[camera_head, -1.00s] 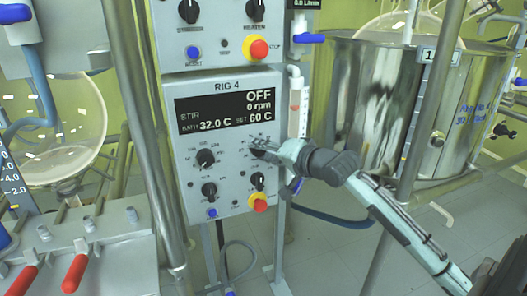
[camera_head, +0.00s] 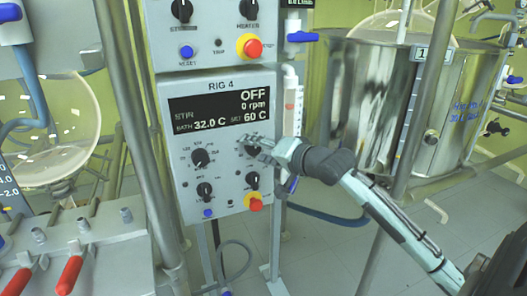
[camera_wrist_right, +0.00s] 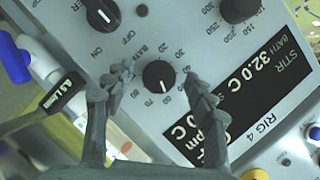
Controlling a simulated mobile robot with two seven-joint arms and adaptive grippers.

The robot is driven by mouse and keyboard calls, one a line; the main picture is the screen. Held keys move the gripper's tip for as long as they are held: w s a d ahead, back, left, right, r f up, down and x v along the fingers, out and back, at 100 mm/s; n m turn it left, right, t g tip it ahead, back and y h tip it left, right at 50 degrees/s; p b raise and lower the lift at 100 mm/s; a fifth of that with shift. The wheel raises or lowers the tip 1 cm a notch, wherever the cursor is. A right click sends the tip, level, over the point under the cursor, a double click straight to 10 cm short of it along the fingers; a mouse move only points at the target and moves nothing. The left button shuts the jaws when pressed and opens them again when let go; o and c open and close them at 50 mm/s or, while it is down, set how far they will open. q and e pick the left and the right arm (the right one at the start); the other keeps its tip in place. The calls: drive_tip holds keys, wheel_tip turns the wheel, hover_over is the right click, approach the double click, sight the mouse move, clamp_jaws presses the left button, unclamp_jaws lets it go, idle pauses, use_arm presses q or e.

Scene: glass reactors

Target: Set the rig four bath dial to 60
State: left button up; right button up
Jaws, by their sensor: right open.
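The rig four panel (camera_head: 222,141) stands at the centre of the head view. Its black display (camera_head: 218,110) reads OFF, 0 rpm, bath 32.0 C and set 60 C. In the right wrist view, the bath dial (camera_wrist_right: 158,75) is a black knob with a white pointer line, ringed by numbers including 20, 30, 40, 60, 70 and 80. My right gripper (camera_wrist_right: 160,85) is open, with one finger on either side of the dial; clear contact does not show. In the head view, my right gripper (camera_head: 258,146) covers most of that dial. My left gripper is not in view.
Other knobs (camera_head: 200,158) and a red-and-yellow button (camera_head: 254,202) sit close by on the panel. A metal post (camera_head: 150,150) rises left of it. A steel vessel (camera_head: 375,105) stands to the right. Red-handled valves (camera_head: 70,274) are at lower left.

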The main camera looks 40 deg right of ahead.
drive_tip(key=v, duration=1.1)
drive_tip(key=shift+s, duration=0.4)
drive_tip(key=shift+r, duration=0.1)
drive_tip(key=s+d+f+n+g+h, duration=0.1)
drive_tip(key=s+f+n+g, duration=0.15)
drive_tip(key=f, duration=1.35)
drive_tip(key=s+d+f+n+g+h, duration=0.15)
drive_tip(key=f+g, duration=0.25)
drive_tip(key=f, duration=1.2)
drive_tip(key=s+a+f+n+g, duration=0.2)
drive_tip(key=s+a+f, duration=0.2)
drive_tip(key=f, duration=0.4)
drive_tip(key=s+a+f+n+g, duration=0.2)
drive_tip(key=s+a+f+n, duration=0.1)
drive_tip(key=s+a+f, duration=0.2)
drive_tip(key=s+a+f+n+g, duration=0.2)
drive_tip(key=s+f, duration=0.5)
drive_tip(key=f, duration=0.4)
drive_tip(key=shift+s+a+f+n, duration=0.2)
drive_tip(key=shift+a+f+n, duration=0.15)
drive_tip(key=shift+a+n, duration=0.6)
drive_tip(key=shift+a+m, duration=0.2)
drive_tip(key=shift+m, duration=0.05)
